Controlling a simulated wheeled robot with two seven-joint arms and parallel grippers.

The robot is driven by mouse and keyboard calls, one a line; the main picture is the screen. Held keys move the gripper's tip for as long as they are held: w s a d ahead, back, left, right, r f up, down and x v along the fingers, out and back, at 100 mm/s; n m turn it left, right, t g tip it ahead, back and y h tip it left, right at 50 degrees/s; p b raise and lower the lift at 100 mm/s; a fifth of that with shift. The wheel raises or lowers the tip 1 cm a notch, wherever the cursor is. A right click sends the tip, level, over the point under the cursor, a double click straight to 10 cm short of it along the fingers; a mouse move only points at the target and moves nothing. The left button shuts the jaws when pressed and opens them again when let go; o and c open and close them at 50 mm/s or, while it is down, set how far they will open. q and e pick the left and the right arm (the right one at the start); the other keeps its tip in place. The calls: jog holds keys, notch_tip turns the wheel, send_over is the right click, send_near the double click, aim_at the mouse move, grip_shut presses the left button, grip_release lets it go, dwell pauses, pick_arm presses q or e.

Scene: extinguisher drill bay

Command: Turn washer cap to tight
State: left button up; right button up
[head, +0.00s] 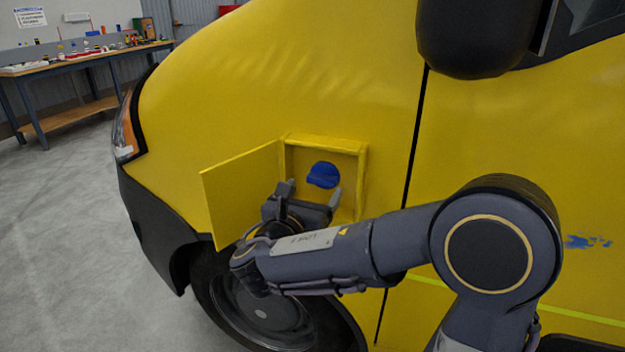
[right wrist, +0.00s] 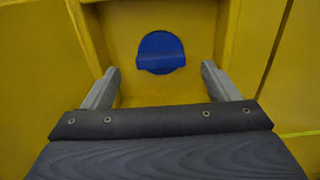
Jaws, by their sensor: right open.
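The blue washer cap (head: 323,175) sits in a square yellow recess in the side of the yellow vehicle. It is round with a raised grip, and it also shows in the right wrist view (right wrist: 160,53). The yellow flap (head: 242,190) of the recess stands open to the left. My right gripper (head: 313,190) is open in front of the recess, with its fingers apart on either side of the cap's line. In the right wrist view the fingers (right wrist: 159,88) appear below the cap, with visible space between them and it. My left gripper is not in view.
The yellow vehicle (head: 300,70) fills most of the head view, with a wheel (head: 265,310) below the recess and a dark mirror (head: 470,35) at the upper right. A workbench (head: 85,62) with several items stands at the far left. The floor at the left is clear.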

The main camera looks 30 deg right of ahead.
aim_at(320, 181)
jog(key=x, duration=0.5)
jog(key=shift+f, duration=0.1)
jog(key=c, duration=1)
